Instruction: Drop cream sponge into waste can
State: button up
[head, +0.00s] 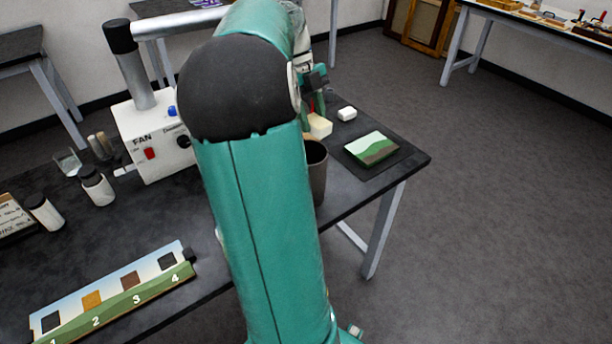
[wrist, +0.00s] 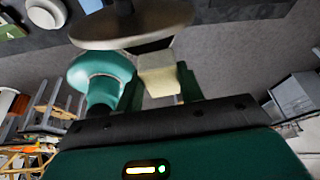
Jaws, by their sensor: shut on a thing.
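The cream sponge (head: 320,126) is held in my gripper (head: 317,106), which is partly hidden behind my teal arm in the head view. In the wrist view the pale sponge (wrist: 158,75) sits between the fingers of my gripper (wrist: 161,88). The waste can (head: 317,172) is a dark grey-brown cylinder by the table's near edge; my arm hides its left part. In the head picture the sponge appears just above the can's rim. I cannot tell whether it is directly over the opening.
A white fan box (head: 152,140) with a thick pipe stands to the left. A numbered swatch board (head: 115,290) lies at the front left.

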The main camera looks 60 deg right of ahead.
jog(key=shift+f, duration=0.6)
jog(key=o, duration=1)
jog(key=shift+c, duration=0.2)
jog(key=v, duration=1.4)
jog(key=shift+f, duration=0.1)
